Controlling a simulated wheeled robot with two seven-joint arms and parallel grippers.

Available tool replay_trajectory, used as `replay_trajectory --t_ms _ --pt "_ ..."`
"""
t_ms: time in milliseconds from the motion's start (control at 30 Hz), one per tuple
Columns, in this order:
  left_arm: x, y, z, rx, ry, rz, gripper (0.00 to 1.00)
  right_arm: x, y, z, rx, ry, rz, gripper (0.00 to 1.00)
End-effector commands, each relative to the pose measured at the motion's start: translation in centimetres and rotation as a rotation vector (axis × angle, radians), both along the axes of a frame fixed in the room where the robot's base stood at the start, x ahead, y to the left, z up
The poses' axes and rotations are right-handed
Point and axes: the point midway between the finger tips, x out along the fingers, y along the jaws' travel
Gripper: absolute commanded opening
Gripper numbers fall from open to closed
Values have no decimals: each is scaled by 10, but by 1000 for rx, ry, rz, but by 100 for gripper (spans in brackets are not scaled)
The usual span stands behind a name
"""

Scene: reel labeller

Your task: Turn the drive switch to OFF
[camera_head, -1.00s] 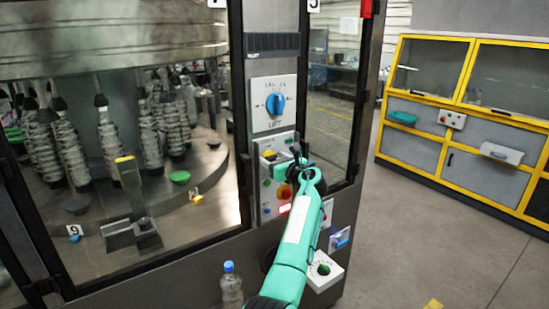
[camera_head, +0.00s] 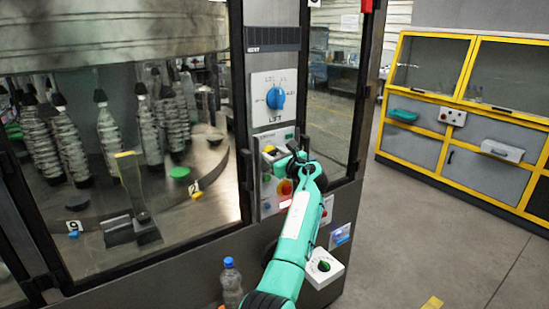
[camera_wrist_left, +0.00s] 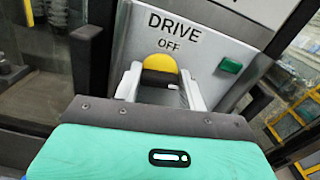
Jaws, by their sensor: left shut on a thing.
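The drive switch shows in the left wrist view as a round yellow part (camera_wrist_left: 160,66) on a light grey panel (camera_wrist_left: 208,62), below the printed words DRIVE and OFF. My left gripper (camera_wrist_left: 160,88) is shut on the switch, with one pale finger on each side. The gripper body hides the lower part of the switch, and I cannot tell which way its pointer faces. In the head view my left gripper (camera_head: 278,160) is against the control panel, and a bit of yellow (camera_head: 268,149) shows beside it. My right gripper is not in view.
A blue LIFT dial (camera_head: 276,98) sits above the panel. A green button (camera_wrist_left: 231,66) is right of the switch. A white box with a green knob (camera_head: 324,267) is lower down. A bottle (camera_head: 231,280) stands by the machine. Open floor lies to the right.

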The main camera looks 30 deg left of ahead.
Motion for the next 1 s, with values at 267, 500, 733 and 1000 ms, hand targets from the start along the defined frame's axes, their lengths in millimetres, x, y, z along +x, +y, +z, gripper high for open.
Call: replay_trajectory --t_ms 267,500,733,1000 --pt "-1 1 -5 -93 -225 0 18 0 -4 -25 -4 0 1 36" --pt "-2 1 -6 -180 -436 0 18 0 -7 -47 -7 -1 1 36" --pt "-3 1 -7 -265 -638 1 18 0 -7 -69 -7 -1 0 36" --pt "-3 1 -9 -363 -874 1 18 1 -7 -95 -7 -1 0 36"
